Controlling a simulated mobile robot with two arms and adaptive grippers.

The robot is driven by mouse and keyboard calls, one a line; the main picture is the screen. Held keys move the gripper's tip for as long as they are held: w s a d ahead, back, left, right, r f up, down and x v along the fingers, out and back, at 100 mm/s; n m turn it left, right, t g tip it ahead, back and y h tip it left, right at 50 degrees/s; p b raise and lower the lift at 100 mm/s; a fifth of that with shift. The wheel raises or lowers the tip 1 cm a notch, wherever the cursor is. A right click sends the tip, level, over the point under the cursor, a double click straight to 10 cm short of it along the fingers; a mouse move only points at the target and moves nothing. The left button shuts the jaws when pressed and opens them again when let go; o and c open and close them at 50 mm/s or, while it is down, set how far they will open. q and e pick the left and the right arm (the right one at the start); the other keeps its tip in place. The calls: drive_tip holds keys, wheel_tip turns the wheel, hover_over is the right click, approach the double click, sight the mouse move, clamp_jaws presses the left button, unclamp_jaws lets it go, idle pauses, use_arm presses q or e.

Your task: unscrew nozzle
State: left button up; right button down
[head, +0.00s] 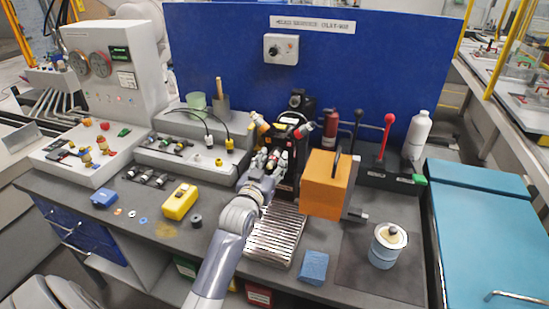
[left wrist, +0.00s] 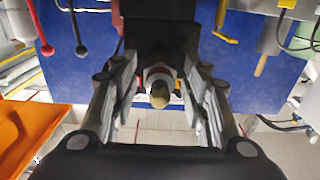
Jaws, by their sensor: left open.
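My left gripper (left wrist: 160,108) is open, with one finger on each side of the nozzle and a visible gap to both. In the head view my left gripper (head: 268,160) reaches into the black machine at the middle of the bench, above a ribbed metal plate (head: 275,235). The nozzle cannot be made out there, among the gripper and machine parts. My right gripper is not in view.
An orange box (head: 326,185) stands close right of the gripper and also shows in the left wrist view (left wrist: 25,130). A yellow case (head: 180,201) lies on the left.

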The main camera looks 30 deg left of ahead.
use_arm(q)
drive_tip(key=m+p, duration=0.1)
drive_tip(key=m, duration=0.2)
drive_tip(key=shift+r+m, duration=0.15)
drive_tip(key=shift+m, duration=0.25)
drive_tip(key=m+p, duration=0.1)
drive_tip(key=m, duration=0.2)
drive_tip(key=shift+m+p, duration=0.3)
drive_tip(key=shift+m, duration=1.1)
drive_tip(key=m, duration=0.2)
drive_tip(key=shift+m, duration=0.3)
